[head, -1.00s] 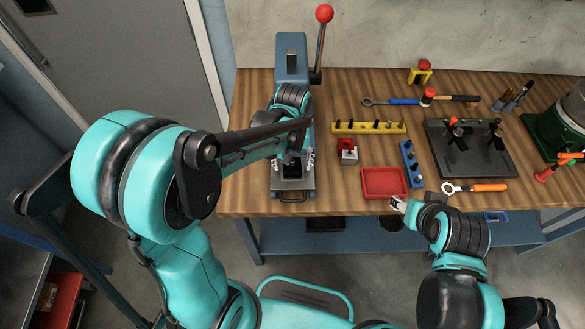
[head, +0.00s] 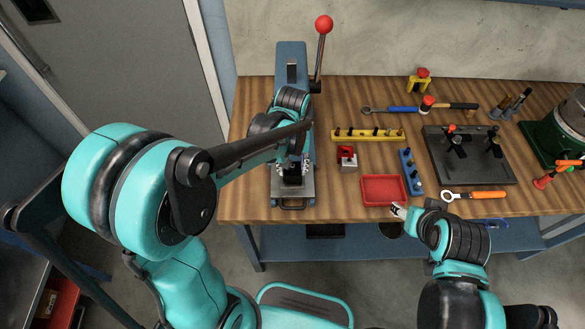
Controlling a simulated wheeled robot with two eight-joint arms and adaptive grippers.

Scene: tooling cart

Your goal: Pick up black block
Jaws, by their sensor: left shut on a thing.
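My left gripper (head: 292,169) reaches down over the front of the blue press (head: 291,65) at the left of the workbench. It is shut on the black block (head: 292,179), a small dark piece low between its fingers, above the press's grey base plate (head: 292,198). The wrist hides the block's upper part. I cannot tell whether the block touches the plate. My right gripper (head: 398,211) is at the bench's front edge, just below the red tray. It is too small to tell whether it is open.
The red tray (head: 384,203) looks empty. A grey block with a red top (head: 347,158), a yellow rack (head: 367,134) and a blue rack (head: 411,172) stand near it. The press lever with a red ball (head: 324,24) rises behind my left arm. A black fixture plate (head: 478,174) lies right.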

